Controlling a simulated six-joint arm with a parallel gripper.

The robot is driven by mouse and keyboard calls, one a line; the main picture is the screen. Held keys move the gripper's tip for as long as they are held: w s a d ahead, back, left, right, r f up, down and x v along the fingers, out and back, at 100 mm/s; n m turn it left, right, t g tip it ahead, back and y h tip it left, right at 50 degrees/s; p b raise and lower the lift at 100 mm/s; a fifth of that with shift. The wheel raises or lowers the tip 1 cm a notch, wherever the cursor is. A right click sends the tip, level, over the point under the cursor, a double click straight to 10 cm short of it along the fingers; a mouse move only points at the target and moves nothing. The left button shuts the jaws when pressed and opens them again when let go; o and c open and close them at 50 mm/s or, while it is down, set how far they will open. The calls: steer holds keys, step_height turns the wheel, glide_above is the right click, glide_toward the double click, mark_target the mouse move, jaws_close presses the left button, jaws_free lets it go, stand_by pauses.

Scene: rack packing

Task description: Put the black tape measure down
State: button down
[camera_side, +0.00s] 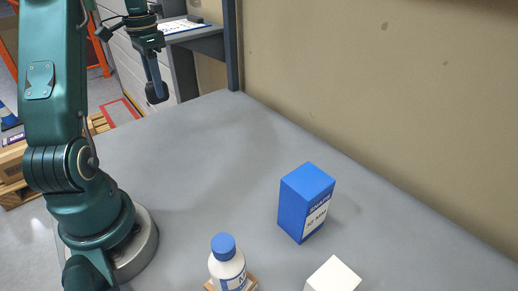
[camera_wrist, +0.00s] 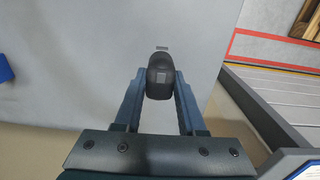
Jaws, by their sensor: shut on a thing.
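My gripper (camera_side: 155,78) is at the upper left of the side view, high near the far end of the grey table (camera_side: 215,150). It points down and is shut on the black tape measure (camera_side: 157,93). In the wrist view, the tape measure (camera_wrist: 160,76) sits between the two blue-grey fingers, with a small grey tab at its far end. The fingers (camera_wrist: 160,90) touch it from both sides. Grey table surface shows behind it in the wrist view. How high it is above the table, I cannot tell.
A blue box (camera_side: 306,202) stands on the table at centre right. A white bottle with a blue cap (camera_side: 227,262) and a white box (camera_side: 333,277) are at the front. A wall (camera_side: 400,110) runs along the right side. The middle of the table is clear.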

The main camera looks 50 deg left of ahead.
steer(key=shift+w+d+r, duration=0.1)
steer(key=shift+w+d, duration=0.2)
steer(key=shift+d, duration=0.05)
steer(key=w+d+f, duration=0.1)
steer(key=w+f, duration=0.1)
steer(key=w, duration=0.1)
steer(key=w+d+f, duration=0.2)
steer(key=w, duration=0.1)
steer(key=w+d+f, duration=0.2)
steer(key=w, duration=0.1)
steer(key=shift+w+d+f, duration=0.15)
steer(key=shift+w+f, duration=0.1)
steer(key=shift+w, duration=0.15)
steer(key=shift+f, duration=2.05)
steer(key=shift+f, duration=0.15)
steer(key=c, duration=0.5)
jaws_free()
